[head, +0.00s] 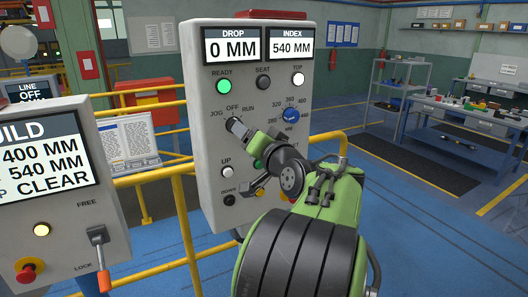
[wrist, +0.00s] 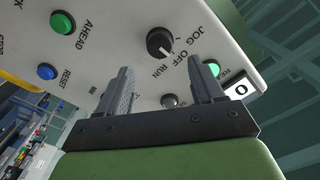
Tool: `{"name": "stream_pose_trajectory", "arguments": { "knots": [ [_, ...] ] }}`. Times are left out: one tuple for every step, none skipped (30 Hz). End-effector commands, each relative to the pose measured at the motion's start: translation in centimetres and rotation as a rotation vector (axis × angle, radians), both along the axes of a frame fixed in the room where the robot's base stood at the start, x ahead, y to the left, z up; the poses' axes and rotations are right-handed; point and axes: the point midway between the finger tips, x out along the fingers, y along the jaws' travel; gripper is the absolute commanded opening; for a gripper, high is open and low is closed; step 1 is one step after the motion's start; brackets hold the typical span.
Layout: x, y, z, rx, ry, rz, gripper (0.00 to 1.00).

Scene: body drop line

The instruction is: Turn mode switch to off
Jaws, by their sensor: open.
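The mode switch is a round black knob (wrist: 160,43) on the light grey panel, labelled JOG, OFF and RUN. In the wrist view it stands just beyond my open fingertips, near the gap between them. A pale mark on the knob points to the lower right, towards the OFF and RUN labels; I cannot tell exactly which.
The control panel (head: 205,180) also carries a green READY light (head: 224,86), a blue dial (head: 291,116) and several buttons close to my gripper. A second panel (head: 75,225) with a lever stands at the left. Yellow rails (head: 160,175) run behind the panels.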

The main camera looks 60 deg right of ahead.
Motion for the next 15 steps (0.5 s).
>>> {"name": "stream_pose_trajectory", "arguments": {
  "knots": [
    [-1.4, 0.8, -0.2, -0.001, -0.002, -0.004, 0.67],
    [-2.1, 1.2, -0.2, -0.001, -0.002, -0.005, 0.67],
    [-3.1, 1.8, -0.2, -0.001, -0.002, -0.004, 0.67],
    [-3.7, 2.1, -0.2, -0.001, -0.002, -0.004, 0.67],
    [-4.3, 2.5, -0.2, -0.001, -0.001, -0.003, 0.67],
    [-5.1, 3.0, -0.2, -0.001, -0.002, -0.002, 0.67],
    [-5.6, 3.3, -0.2, 0.000, -0.001, -0.003, 0.67],
    [-6.0, 3.5, -0.2, 0.000, -0.001, -0.002, 0.67],
    [-6.4, 3.8, -0.1, 0.000, -0.001, -0.002, 0.67],
    [-6.7, 4.0, -0.1, 0.000, -0.001, 0.001, 0.67],
    [-6.9, 4.1, -0.1, 0.000, 0.000, 0.000, 0.67],
    [-7.1, 4.2, -0.1, 0.000, 0.001, 0.001, 0.67],
    [-7.2, 4.3, -0.1, 0.000, 0.000, 0.001, 0.67],
    [-7.2, 4.4, -0.1, 0.000, 0.000, 0.001, 0.67],
    [-7.2, 4.4, -0.1, 0.000, 0.000, 0.002, 0.67]
  ]
}}
